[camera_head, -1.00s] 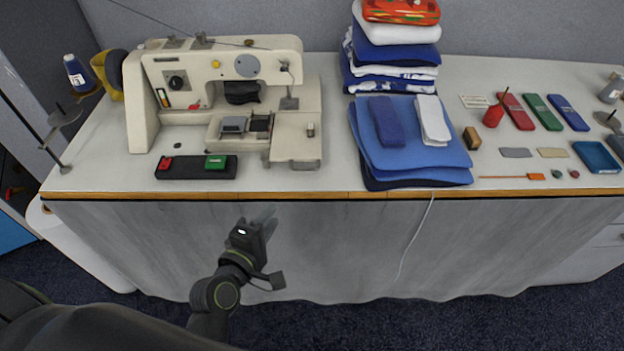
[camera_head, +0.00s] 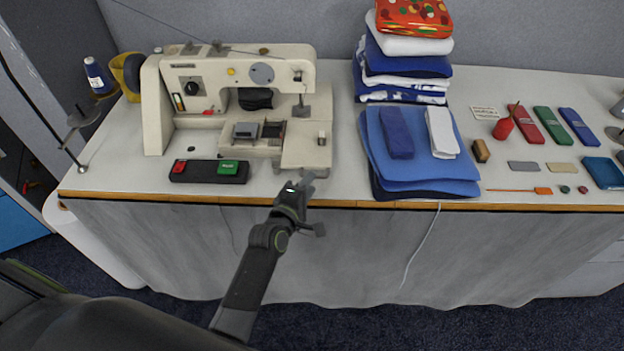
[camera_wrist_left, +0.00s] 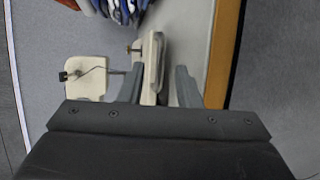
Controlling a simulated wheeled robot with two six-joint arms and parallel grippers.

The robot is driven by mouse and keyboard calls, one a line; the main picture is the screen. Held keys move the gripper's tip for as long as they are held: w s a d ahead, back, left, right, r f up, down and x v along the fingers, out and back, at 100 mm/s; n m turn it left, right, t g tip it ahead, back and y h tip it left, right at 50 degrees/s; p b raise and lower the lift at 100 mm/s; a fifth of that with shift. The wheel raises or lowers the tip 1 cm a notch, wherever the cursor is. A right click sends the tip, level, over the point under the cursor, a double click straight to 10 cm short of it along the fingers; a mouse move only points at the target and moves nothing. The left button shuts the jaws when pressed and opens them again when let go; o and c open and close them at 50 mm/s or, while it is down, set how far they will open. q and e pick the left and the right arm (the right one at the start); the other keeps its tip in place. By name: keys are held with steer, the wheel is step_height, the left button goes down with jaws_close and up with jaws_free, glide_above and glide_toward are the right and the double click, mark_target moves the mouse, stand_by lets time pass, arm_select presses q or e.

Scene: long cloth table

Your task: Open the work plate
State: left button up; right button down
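The cream sewing machine (camera_head: 228,92) stands at the left of the table. Its flat work plate (camera_head: 306,153) is the pale panel at the right front of the machine bed. My left gripper (camera_head: 308,179) is just in front of the plate's front edge, above the table's front edge. In the left wrist view, the gripper (camera_wrist_left: 158,82) has its two fingers apart, with the pale edge of the machine bed (camera_wrist_left: 151,52) showing in the gap. I cannot tell whether a finger touches it. My right gripper is not in view.
A black pedal box (camera_head: 208,171) with red and green buttons lies left of my gripper. Folded blue cloth (camera_head: 420,180) and a stack of cloth (camera_head: 405,68) stand to the right. The wooden table edge (camera_head: 400,204) runs below; small tools lie far right.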

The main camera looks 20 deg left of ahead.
arm_select(q)
steer(key=shift+x, duration=1.25)
jaws_close()
